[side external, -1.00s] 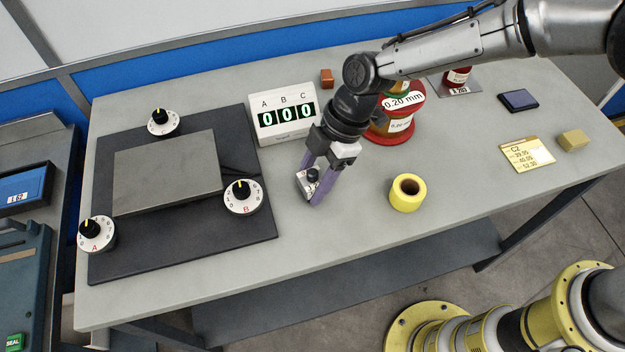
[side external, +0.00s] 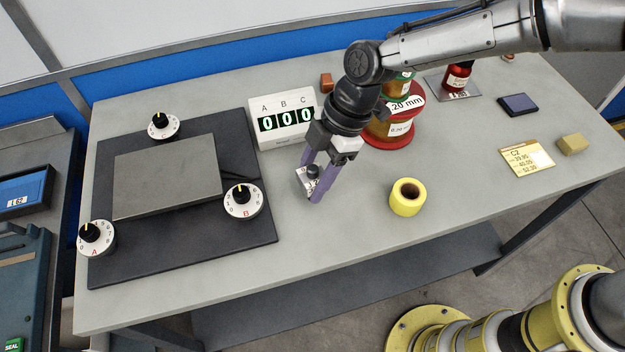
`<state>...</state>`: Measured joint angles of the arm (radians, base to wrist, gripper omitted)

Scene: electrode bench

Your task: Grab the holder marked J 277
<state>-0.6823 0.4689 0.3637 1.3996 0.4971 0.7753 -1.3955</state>
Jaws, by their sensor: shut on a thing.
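A small light-coloured holder with a dark knob on top (side external: 306,184) is on the bench right of the dark plate. Its marking is partly hidden and too small to read in full, so I cannot tell whether it says J 277. My gripper (side external: 318,183) points down over it, with its purple fingers on either side, shut on the holder. The holder is at or very near the bench top; I cannot tell whether it touches.
A dark plate (side external: 108,255) with a grey block (side external: 167,175) and several dials lies left. A counter display (side external: 285,118) stands behind my gripper. The bench front (side external: 330,245) is clear.

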